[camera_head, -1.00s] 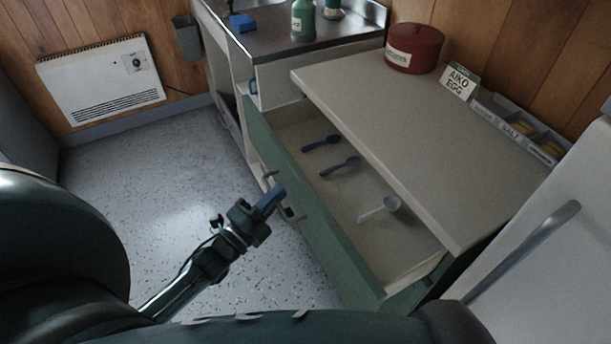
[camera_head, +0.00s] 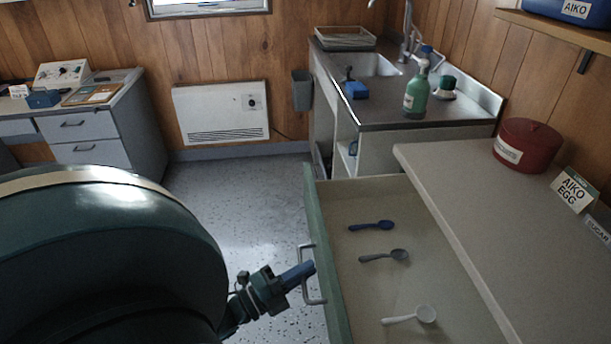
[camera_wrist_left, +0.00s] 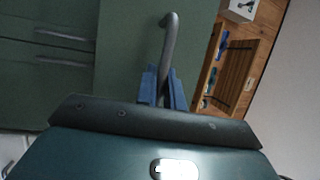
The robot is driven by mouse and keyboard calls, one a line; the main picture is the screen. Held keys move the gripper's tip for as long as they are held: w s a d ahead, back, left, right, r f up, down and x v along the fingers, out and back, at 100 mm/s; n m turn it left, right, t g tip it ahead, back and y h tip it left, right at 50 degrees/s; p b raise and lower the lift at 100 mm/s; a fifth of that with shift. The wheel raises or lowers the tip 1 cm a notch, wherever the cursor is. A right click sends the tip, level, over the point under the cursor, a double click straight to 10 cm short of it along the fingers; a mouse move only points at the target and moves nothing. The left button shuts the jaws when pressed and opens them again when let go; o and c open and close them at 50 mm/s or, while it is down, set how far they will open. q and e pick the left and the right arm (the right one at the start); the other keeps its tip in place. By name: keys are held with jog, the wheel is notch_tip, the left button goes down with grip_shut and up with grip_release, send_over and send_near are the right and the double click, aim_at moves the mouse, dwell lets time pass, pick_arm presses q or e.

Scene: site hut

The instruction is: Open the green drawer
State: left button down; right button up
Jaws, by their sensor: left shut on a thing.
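The green drawer (camera_head: 326,258) stands pulled well out from under the pale worktop in the head view. A blue spoon (camera_head: 371,226), a grey spoon (camera_head: 384,256) and a white scoop (camera_head: 411,316) lie inside it. My left gripper (camera_head: 305,270) is at the drawer's front, at its metal bar handle (camera_head: 310,284). In the left wrist view the blue fingers (camera_wrist_left: 164,88) are shut around the handle bar (camera_wrist_left: 170,42), against the green front. My right gripper is in neither current view.
A red pot (camera_head: 526,146) and an AIKO EGG card (camera_head: 573,190) stand on the worktop (camera_head: 470,190). The sink counter (camera_head: 385,112) holds a green bottle (camera_head: 415,92). A white heater (camera_head: 221,113) hangs on the wall. Speckled floor (camera_head: 235,190) lies clear left of the drawer.

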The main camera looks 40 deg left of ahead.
pick_arm(q)
jog(key=c, duration=1.5)
grip_release()
jog(key=b+v, duration=0.1)
jog(key=v, duration=1.2)
jog(key=shift+s, duration=0.15)
jog(key=shift+a, duration=0.1)
